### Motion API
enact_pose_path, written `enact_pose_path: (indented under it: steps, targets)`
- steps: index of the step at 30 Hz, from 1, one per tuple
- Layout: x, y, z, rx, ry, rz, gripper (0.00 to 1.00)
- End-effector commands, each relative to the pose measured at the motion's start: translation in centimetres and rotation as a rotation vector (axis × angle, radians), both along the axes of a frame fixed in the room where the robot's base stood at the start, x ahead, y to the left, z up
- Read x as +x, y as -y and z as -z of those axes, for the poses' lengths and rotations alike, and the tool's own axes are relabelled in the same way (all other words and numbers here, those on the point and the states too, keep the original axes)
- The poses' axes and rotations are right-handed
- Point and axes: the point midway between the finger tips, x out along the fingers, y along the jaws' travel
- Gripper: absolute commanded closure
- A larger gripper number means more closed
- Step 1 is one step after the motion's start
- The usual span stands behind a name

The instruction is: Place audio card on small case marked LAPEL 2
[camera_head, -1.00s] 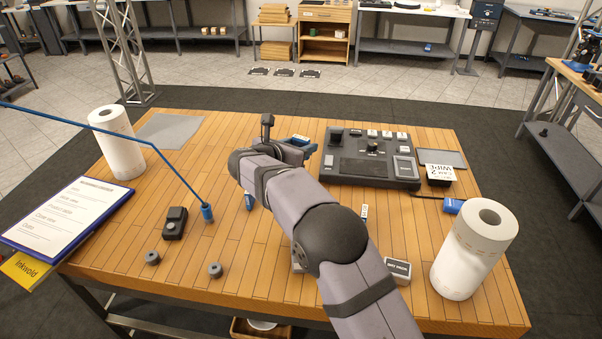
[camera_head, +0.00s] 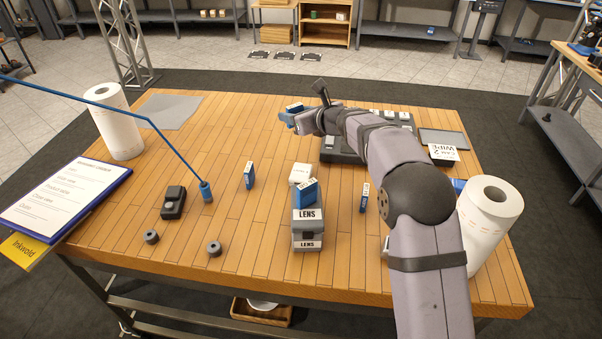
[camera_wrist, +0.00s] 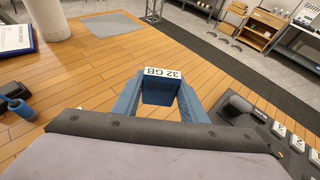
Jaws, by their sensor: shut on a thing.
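My gripper (camera_wrist: 160,95) is shut on a blue card (camera_wrist: 157,92) with a white label reading 32 GB; whether it is the audio card I cannot tell. In the head view my gripper (camera_head: 290,117) holds it above the far middle of the table. A small case with a white label (camera_head: 300,174) stands nearer the front, its label too small to read surely. Other blue cards stand upright: one at left (camera_head: 249,176), one at right (camera_head: 364,198), and one on the stacked grey LENS cases (camera_head: 307,222). My gripper is well apart from these.
A dark control panel (camera_head: 338,152) lies partly behind my arm. A paper roll (camera_head: 488,225) stands at right and another (camera_head: 115,122) at far left. Bare wood lies between.

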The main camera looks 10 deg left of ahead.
Motion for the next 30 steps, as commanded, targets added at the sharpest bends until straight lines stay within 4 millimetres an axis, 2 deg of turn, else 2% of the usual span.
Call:
enact_pose_path:
  steps: [9,15,23,30]
  targets:
    - [-5.1,1.9,-0.1,0.006,-0.003,-0.318,0.87]
    - [-7.1,2.7,-0.3,0.013,-0.005,-0.419,0.87]
    - [-7.8,2.9,-0.1,0.017,-0.009,-0.450,0.87]
    - [-7.8,2.9,2.9,0.020,-0.014,-0.447,0.87]
